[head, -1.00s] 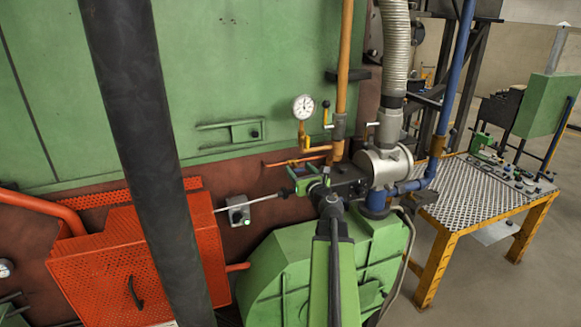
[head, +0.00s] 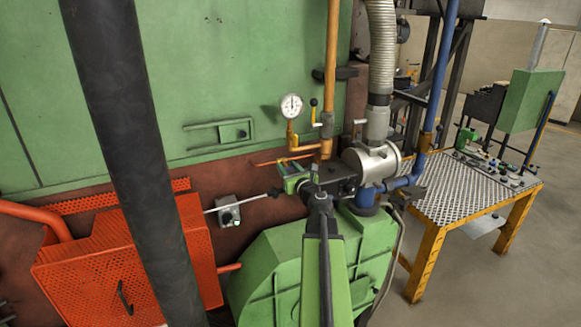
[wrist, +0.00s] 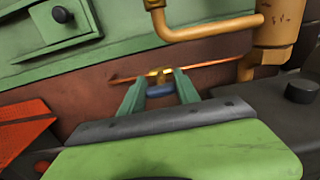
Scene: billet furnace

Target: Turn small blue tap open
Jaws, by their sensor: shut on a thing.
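The small blue tap (wrist: 160,91) shows in the wrist view as a short blue handle below a brass fitting on a thin copper pipe. My gripper (wrist: 159,84) has one green finger on each side of the handle and is shut on it. In the head view my gripper (head: 288,170) is at the thin pipe, below and left of the orange pipe's elbow. There the tap is too small and too covered to make out clearly. I cannot tell the handle's exact angle.
A pressure gauge (head: 291,106) and an orange vertical pipe (head: 332,60) stand close above my gripper. A silver cylinder (head: 372,162) is to the right. A grey switch box (head: 228,210) and red perforated guard (head: 95,265) are left. A yellow-framed table (head: 455,200) stands right.

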